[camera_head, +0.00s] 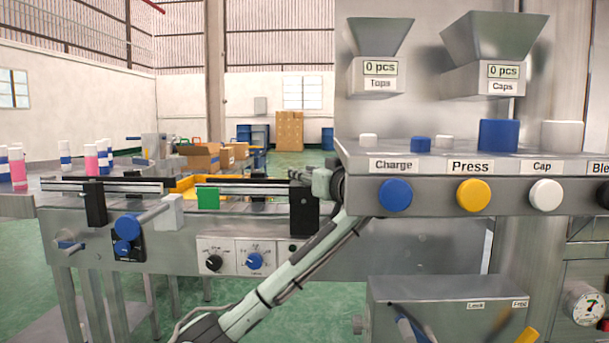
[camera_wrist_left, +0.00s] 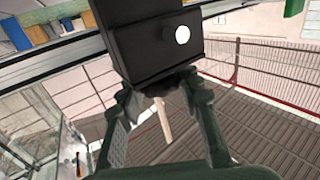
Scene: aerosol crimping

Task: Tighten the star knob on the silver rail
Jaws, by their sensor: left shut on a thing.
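The silver rail (camera_head: 250,189) runs along the conveyor front, with black blocks on it. My left gripper (camera_head: 303,175) is at the top of the right-hand black block (camera_head: 304,212). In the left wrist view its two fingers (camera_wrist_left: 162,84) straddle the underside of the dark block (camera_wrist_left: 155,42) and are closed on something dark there. This fits the star knob, but the fingers and block hide its shape. A pale rod (camera_wrist_left: 162,120) shows between the fingers. My right gripper is not in view.
A steel shelf (camera_head: 440,163) with Charge, Press and Cap buttons stands close on the right. Dials (camera_head: 236,257) are below the rail. Cans (camera_head: 91,162) stand far left.

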